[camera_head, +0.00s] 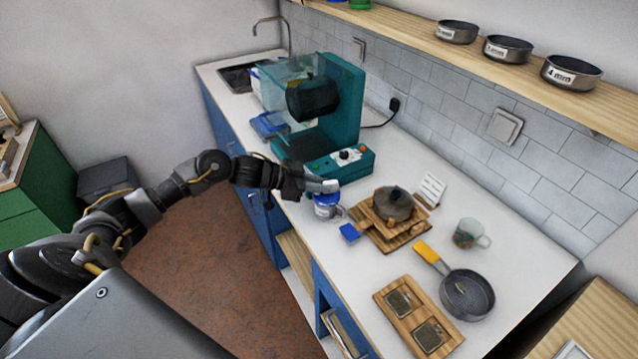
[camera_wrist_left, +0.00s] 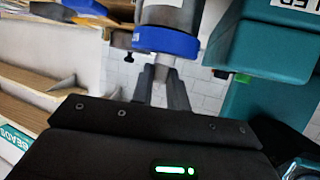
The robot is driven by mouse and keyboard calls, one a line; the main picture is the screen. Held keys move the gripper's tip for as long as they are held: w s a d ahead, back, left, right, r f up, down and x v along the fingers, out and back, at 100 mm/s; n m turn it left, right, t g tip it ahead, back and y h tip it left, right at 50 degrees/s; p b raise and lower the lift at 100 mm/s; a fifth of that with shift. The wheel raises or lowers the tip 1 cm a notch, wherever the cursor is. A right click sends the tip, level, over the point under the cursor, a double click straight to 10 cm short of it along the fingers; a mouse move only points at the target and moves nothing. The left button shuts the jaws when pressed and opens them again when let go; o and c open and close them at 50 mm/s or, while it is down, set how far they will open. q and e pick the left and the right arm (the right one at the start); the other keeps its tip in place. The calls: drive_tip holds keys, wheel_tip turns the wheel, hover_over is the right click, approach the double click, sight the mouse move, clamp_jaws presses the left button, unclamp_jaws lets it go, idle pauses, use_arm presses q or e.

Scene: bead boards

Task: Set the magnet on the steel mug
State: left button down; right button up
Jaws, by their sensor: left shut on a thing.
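The steel mug (camera_head: 327,207) stands on the white worktop near its front edge, grey with a blue band and a handle. In the left wrist view a grey body with a blue band (camera_wrist_left: 165,42), apparently this mug, is just beyond the fingertips. My left gripper (camera_head: 322,186) is at the top of the mug in the head view. Its fingers (camera_wrist_left: 165,80) are close together in the wrist view on a small grey piece (camera_wrist_left: 164,62), apparently the magnet. I cannot tell whether this piece touches the mug. My right gripper is not in view.
A teal machine (camera_head: 345,105) stands behind the mug. A blue block (camera_head: 349,232) and a lidded pot (camera_head: 393,204) on wooden boards are near the mug. A glass mug (camera_head: 467,233), a pan (camera_head: 467,293) and a wooden tray (camera_head: 405,318) are farther right.

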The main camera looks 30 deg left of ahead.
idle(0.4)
use_arm(q)
drive_tip(key=c, duration=1.3)
unclamp_jaws()
drive_tip(key=b+v, duration=0.2)
drive_tip(key=v, duration=0.8)
drive_tip(key=shift+s+a+b, duration=0.3)
drive_tip(key=shift+b, duration=0.1)
